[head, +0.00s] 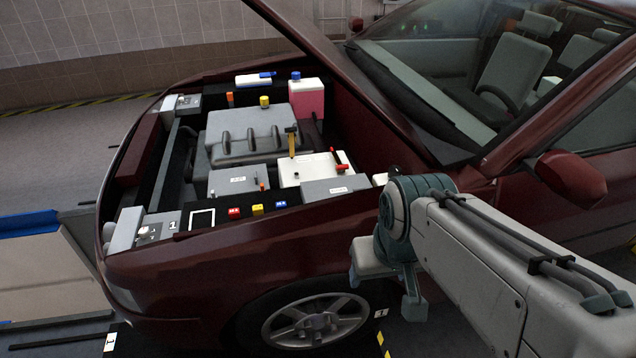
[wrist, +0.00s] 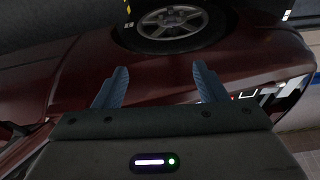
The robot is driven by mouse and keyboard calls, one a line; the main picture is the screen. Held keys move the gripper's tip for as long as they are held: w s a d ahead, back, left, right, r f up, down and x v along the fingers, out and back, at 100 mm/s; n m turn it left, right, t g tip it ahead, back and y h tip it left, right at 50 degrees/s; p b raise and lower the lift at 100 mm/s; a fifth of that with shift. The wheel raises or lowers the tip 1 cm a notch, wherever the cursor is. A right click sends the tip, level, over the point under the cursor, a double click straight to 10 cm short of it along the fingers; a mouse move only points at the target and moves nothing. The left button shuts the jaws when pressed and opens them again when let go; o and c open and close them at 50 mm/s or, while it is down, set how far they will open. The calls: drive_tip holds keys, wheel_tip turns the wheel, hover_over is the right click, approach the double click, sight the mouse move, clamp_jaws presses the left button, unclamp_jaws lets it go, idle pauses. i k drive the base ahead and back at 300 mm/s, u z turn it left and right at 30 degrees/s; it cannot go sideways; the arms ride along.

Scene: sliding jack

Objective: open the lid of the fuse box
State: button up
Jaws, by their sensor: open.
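Two grey boxes with small labels sit in the open engine bay in the head view, one near the front fender (head: 335,188) and one left of it (head: 236,182). The labels are too small to read, so I cannot tell which is the fuse box. Both tops look closed. My gripper (wrist: 160,86) is open and empty in the wrist view, its two blue-grey fingers apart over the car's dark red side, with the wheel beyond.
The raised hood (head: 345,65) slopes over the bay's right side. A white battery-like box (head: 305,172), a yellow-handled dipstick (head: 291,140), a pink reservoir (head: 308,100) and the engine cover (head: 250,130) crowd the bay. The front wheel (head: 316,322) is below the fender.

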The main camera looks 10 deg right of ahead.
sight(314, 189)
drive_tip(key=k, duration=0.5)
drive_tip(key=z, duration=0.8)
drive_tip(key=i, duration=0.8)
drive_tip(key=u, duration=0.95)
drive_tip(key=k, duration=0.5)
drive_tip(key=z, duration=0.65)
drive_tip(key=i, duration=0.75)
drive_tip(key=u, duration=0.05)
